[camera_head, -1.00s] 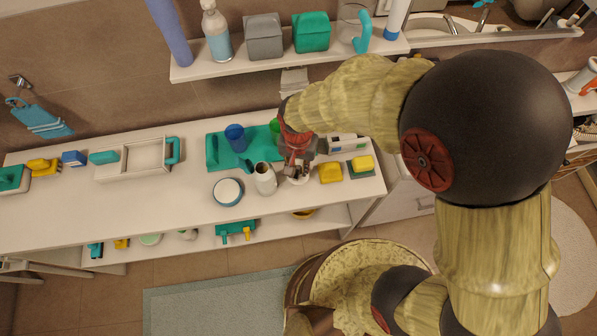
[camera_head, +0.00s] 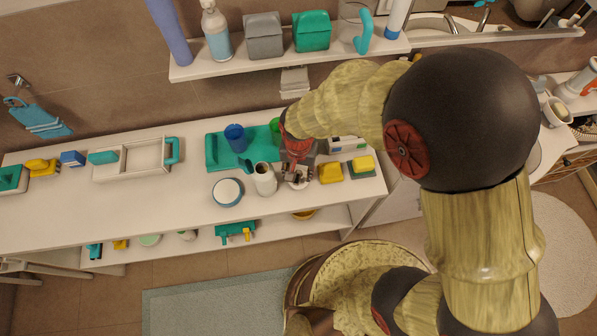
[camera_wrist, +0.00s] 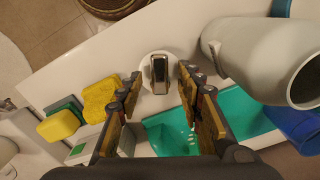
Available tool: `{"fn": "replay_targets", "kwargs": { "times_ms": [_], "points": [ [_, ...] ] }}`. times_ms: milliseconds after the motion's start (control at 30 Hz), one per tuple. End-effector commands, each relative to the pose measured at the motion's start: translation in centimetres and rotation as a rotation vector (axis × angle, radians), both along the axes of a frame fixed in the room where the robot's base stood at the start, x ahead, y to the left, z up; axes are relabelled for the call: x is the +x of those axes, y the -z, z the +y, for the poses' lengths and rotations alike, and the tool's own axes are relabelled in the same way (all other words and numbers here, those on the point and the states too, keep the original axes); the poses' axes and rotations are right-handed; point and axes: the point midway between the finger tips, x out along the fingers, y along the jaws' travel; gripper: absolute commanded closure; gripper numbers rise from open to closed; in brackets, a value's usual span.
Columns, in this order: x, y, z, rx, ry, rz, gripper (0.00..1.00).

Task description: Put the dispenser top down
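The dispenser top, a white round piece with a metal-and-dark head (camera_wrist: 159,69), shows between my fingertips in the wrist view. In the head view, its white round part (camera_head: 298,184) is at the counter's front, partly hidden by my gripper (camera_head: 298,165). My gripper (camera_wrist: 160,84) is open in the wrist view, with one finger on each side of the head and a visible gap to each. I cannot tell whether the top rests fully on the counter. A pale open-mouthed bottle (camera_wrist: 265,58) stands close beside it, also visible in the head view (camera_head: 265,181).
A yellow sponge (camera_head: 331,173) and a yellow-and-green sponge (camera_head: 363,164) lie to the right on the white counter (camera_head: 120,208). A teal tray (camera_head: 213,151), blue cup (camera_head: 236,138) and round blue-rimmed container (camera_head: 228,191) are left. A shelf (camera_head: 290,62) hangs above.

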Motion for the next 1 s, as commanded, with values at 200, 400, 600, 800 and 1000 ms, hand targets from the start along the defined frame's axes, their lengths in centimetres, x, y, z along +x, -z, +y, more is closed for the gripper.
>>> {"fn": "replay_targets", "kwargs": {
  "times_ms": [200,400,600,800,1000],
  "points": [
    [0.0,-0.1,0.0,0.000,0.000,0.000,0.63],
    [0.1,-2.2,0.1,0.002,0.000,-0.002,0.63],
    [0.1,-6.4,0.1,0.003,0.000,-0.005,0.63],
    [0.1,-10.0,0.0,0.002,0.000,-0.002,0.63],
    [0.0,-11.9,0.0,0.000,0.000,0.000,0.63]
  ]
}}
